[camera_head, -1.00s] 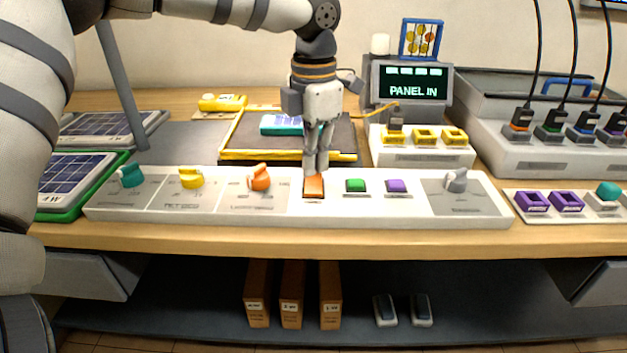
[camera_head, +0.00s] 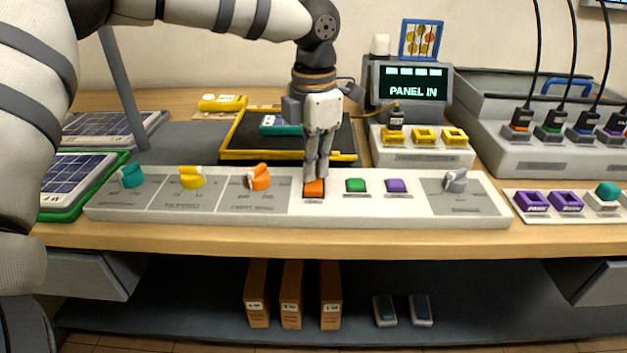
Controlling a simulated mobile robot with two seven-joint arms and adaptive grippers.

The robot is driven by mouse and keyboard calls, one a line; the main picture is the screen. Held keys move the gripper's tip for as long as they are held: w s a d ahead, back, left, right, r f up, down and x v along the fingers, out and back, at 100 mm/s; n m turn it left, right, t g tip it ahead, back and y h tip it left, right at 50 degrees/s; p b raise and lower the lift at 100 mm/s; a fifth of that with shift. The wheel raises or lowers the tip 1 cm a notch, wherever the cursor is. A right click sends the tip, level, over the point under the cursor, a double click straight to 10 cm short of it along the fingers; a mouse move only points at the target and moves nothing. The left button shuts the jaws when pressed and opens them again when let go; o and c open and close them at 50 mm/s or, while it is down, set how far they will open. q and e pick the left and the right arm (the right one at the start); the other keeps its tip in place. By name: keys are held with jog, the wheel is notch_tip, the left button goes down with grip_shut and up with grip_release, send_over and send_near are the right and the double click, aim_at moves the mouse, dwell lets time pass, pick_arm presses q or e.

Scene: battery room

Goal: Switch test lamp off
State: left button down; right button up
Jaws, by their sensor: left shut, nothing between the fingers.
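A white control panel (camera_head: 300,209) lies along the front of the wooden bench. It carries an orange square button (camera_head: 314,190), a green button (camera_head: 356,186) and a purple button (camera_head: 396,187). It also has a teal knob (camera_head: 131,176), a yellow knob (camera_head: 191,177), an orange knob (camera_head: 260,177) and a grey knob (camera_head: 456,181). My left gripper (camera_head: 317,179) is shut and empty, pointing down with its fingertips at the orange button; they appear to touch it. No lit lamp is clearly recognisable. My right gripper is not in view.
Behind the gripper lies a black tray with a yellow rim (camera_head: 240,154). A display (camera_head: 410,83) reading "PANEL IN" stands behind the panel. A grey case (camera_head: 550,150) with plugged cables is at the right, and solar panels (camera_head: 70,180) are at the left.

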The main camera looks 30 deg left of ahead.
pick_arm(q)
jog(key=shift+r+p, duration=0.55)
jog(key=shift+r, duration=2.9)
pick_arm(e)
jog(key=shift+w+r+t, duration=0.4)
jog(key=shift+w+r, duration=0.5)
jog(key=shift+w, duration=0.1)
pick_arm(q)
jog(key=shift+f, duration=0.1)
